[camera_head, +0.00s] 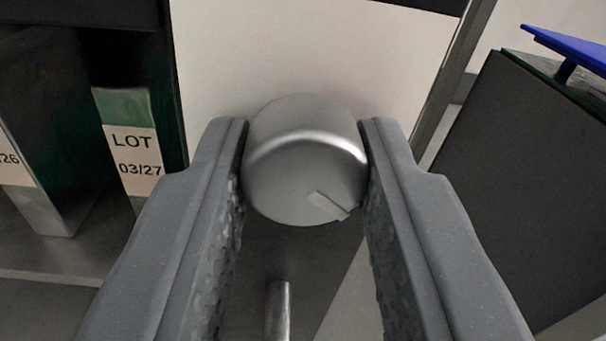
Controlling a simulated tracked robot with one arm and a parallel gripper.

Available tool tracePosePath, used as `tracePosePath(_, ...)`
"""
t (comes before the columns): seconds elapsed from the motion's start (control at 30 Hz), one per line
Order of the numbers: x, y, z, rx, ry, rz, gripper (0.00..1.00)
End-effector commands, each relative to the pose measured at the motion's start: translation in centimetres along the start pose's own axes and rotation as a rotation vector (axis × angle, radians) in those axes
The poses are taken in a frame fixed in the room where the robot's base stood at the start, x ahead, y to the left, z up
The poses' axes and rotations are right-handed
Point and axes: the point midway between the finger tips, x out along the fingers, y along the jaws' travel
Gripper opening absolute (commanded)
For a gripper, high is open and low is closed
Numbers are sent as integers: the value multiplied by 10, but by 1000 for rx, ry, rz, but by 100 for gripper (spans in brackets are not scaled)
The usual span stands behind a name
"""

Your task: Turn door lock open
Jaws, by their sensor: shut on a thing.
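The door lock is a round grey metal knob (300,165) on a pale door panel (320,50), in the upper middle of the camera_head view. A small raised mark (328,206) on its front face sits at the lower right, slanting down to the right. My gripper (306,150) is shut on the knob, with one grey finger at its left side and the other at its right. The fingers hide parts of the panel beside the knob.
A metal rod (279,310) shows below the knob, between my fingers. At the left are dark units with labels, one reading LOT 03/27 (134,150). A dark cabinet (520,190) stands at the right, with a blue object (568,46) above it.

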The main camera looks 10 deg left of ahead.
Motion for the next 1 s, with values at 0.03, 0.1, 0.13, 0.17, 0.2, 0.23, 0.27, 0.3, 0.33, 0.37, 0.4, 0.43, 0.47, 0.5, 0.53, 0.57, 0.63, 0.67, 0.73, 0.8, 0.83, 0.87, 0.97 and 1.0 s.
tracePosePath(0.03, 0, 3, -4, 41, 4, 1, 4)
tracePosePath(0.1, 0, 3, -4, 107, 2, -1, 4)
tracePosePath(0.13, 0, 3, -4, 135, 1, -2, 4)
tracePosePath(0.17, 0, 3, -4, 163, 1, -3, 4)
tracePosePath(0.2, 0, 4, -4, 201, 0, -4, 4)
tracePosePath(0.23, 0, 4, -4, 229, -1, -5, 4)
tracePosePath(0.27, 0, 4, -4, 258, -2, -6, 4)
tracePosePath(0.3, 0, 4, -4, 296, -3, -7, 4)
tracePosePath(0.33, 0, 4, -5, 324, -3, -8, 4)
tracePosePath(0.37, 0, 4, -5, 352, -4, -10, 4)
tracePosePath(0.4, 0, 4, -5, 391, -5, -11, 4)
tracePosePath(0.43, 0, 4, -5, 419, -6, -12, 4)
tracePosePath(0.47, 0, 4, -5, 447, -6, -13, 4)
tracePosePath(0.5, 0, 5, -5, 484, -7, -14, 4)
tracePosePath(0.53, 0, 5, -5, 511, -8, -15, 4)
tracePosePath(0.57, 0, 6, -6, 538, -9, -15, 4)
tracePosePath(0.63, 0, 6, -6, 599, -10, -17, 4)
tracePosePath(0.67, 0, 7, -6, 624, -11, -17, 4)
tracePosePath(0.73, 0, 7, -6, 679, -13, -19, 4)
tracePosePath(0.8, 0, 8, -6, 729, -14, -21, 4)
tracePosePath(0.83, 0, 8, -6, 749, -15, -21, 4)
tracePosePath(0.87, -1, 8, -6, 769, -16, -22, 4)
tracePosePath(0.97, -1, 8, -6, 825, -18, -23, 4)
tracePosePath(1.0, -1, 9, -6, 843, -18, -23, 4)
